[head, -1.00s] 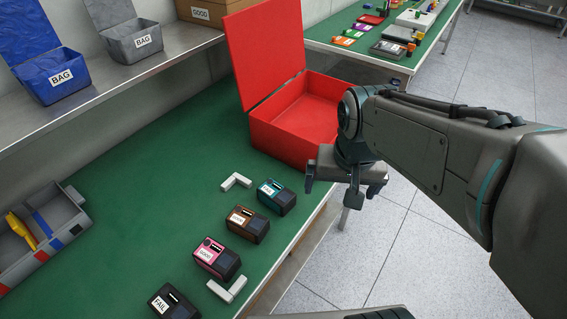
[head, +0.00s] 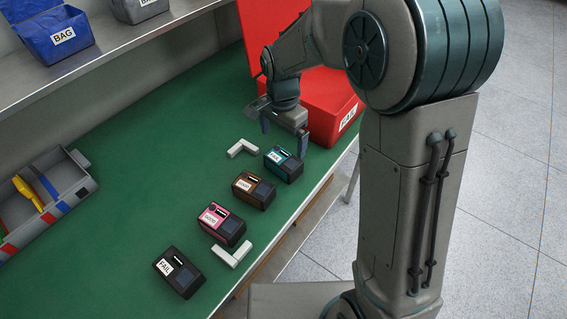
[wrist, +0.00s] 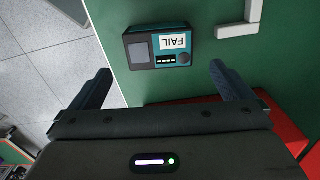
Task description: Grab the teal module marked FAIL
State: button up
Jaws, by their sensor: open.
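The teal module (head: 284,163) sits on the green bench top at the far end of a row of modules, near the bench's front edge. In the wrist view the teal module (wrist: 160,48) shows a white FAIL label, a dark panel and a small knob. My gripper (head: 283,144) is above the bench beside the teal module, on its red box side. In the wrist view my gripper (wrist: 160,82) is open, with its fingers apart and nothing between them. The module lies just beyond the fingertips, roughly centred between them.
A brown module (head: 253,190), a pink module (head: 221,224) and a black FAIL module (head: 179,272) continue the row. White corner brackets (head: 242,148) and (head: 232,254) stand near the row's ends. A grey divided bin (head: 75,190) is at left.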

aim_at(284, 158)
notch_tip(284, 158, down, 9)
jog(key=shift+d+f+p, duration=0.1)
jog(key=shift+p, duration=0.2)
jog(key=c, duration=0.8)
